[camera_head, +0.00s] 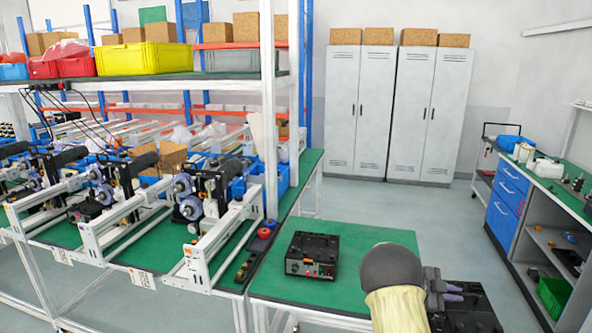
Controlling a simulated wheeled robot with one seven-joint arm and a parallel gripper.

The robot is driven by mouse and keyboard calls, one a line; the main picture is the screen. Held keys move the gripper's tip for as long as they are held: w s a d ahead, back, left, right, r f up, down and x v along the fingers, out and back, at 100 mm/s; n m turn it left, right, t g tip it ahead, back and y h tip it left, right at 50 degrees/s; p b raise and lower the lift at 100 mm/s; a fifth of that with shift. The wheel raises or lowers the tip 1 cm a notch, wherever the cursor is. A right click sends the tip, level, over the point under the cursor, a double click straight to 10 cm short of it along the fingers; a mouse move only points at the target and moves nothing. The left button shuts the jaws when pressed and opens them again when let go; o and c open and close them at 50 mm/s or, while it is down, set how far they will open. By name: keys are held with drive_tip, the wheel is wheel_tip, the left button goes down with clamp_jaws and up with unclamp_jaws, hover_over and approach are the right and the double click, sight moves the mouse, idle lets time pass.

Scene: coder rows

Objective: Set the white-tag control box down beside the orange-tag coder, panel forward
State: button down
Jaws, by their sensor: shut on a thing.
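My gripper (446,292) is at the lower right, beyond my own dark round arm joint. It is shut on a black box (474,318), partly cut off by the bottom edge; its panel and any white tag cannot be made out. The box is right of the green table top. The nearest coder (195,195), with blue rollers on a white frame, stands on the bench at left centre. A small orange mark (194,241) shows on its front end. The gripper and held box are well to the right of this coder.
Another black control box (312,255) stands on the green side table (375,245), its knobbed panel toward me. Bare green lies around it. A blue-drawer workbench (508,205) stands right; grey lockers (390,110) behind.

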drive_tip(key=shift+s+a+r, duration=0.15)
drive_tip(key=s+a+f+n+t+y, duration=0.3)
drive_tip(key=a+f+n+t+y, duration=0.1)
drive_tip(key=a, duration=0.5)
drive_tip(key=s+a+f+n+t+y, duration=0.2)
drive_tip(key=a+f+n+t+y, duration=0.3)
drive_tip(key=a+f+n, duration=0.2)
drive_tip(key=s+a+f+n+t+y, duration=0.3)
drive_tip(key=a+f+n+t+y, duration=0.1)
drive_tip(key=a, duration=0.7)
wheel_tip(320, 180, down, 3)
drive_tip(key=shift+s+a+f+n+t+y, duration=0.1)
drive_tip(key=shift+s+a+n+t+y, duration=0.2)
drive_tip(key=shift+n+y, duration=0.6)
drive_tip(key=s+f, duration=0.4)
drive_tip(key=f, duration=0.1)
drive_tip(key=shift+s, duration=0.15)
drive_tip(key=shift+f, duration=0.1)
